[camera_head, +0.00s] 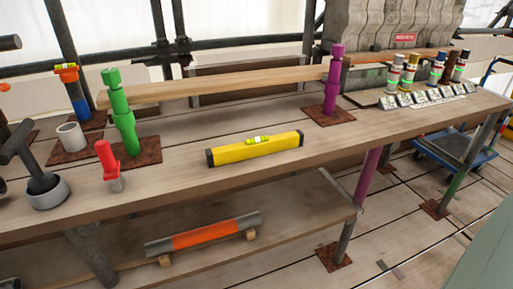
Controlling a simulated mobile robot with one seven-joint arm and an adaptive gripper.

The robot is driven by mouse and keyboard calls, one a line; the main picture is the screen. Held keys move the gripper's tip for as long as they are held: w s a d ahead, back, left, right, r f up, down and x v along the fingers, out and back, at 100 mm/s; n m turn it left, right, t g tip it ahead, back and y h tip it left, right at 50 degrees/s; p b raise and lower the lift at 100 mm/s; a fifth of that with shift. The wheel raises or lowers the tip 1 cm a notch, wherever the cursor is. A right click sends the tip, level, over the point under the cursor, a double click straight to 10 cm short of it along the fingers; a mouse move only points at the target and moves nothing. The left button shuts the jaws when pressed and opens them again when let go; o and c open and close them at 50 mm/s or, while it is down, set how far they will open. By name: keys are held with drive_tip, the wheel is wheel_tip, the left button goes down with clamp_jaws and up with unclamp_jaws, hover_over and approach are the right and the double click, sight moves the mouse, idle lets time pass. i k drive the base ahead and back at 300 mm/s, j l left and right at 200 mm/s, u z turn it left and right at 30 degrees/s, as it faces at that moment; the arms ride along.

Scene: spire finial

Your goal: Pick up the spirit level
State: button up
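The spirit level (255,149) is a yellow bar with black end caps and a small green-yellow vial on top. It lies near the front edge of the wooden bench (330,150), in the middle of the head view, with its right end angled slightly away. Nothing covers it and nothing touches it from the sides. My gripper is not in view.
A green post (122,112) and a red-handled tool (108,165) stand left of the level. A purple post (333,80) stands behind it to the right, with a wooden plank (220,84) across the back. Spray cans (408,75) stand far right. Bench is clear around the level.

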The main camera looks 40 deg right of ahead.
sight(255, 146)
drive_tip(key=k+l, duration=0.1)
drive_tip(key=l, duration=0.8)
drive_tip(key=k+l, duration=0.15)
drive_tip(key=l, duration=0.3)
drive_tip(key=k+l, duration=0.1)
drive_tip(key=l, duration=0.4)
drive_tip(key=l+u, duration=0.1)
drive_tip(key=l, duration=0.35)
drive_tip(key=k+l, duration=0.15)
drive_tip(key=l, duration=0.3)
drive_tip(key=k+l, duration=0.1)
drive_tip(key=l, duration=0.35)
drive_tip(key=k+l, duration=0.1)
drive_tip(key=l, duration=0.35)
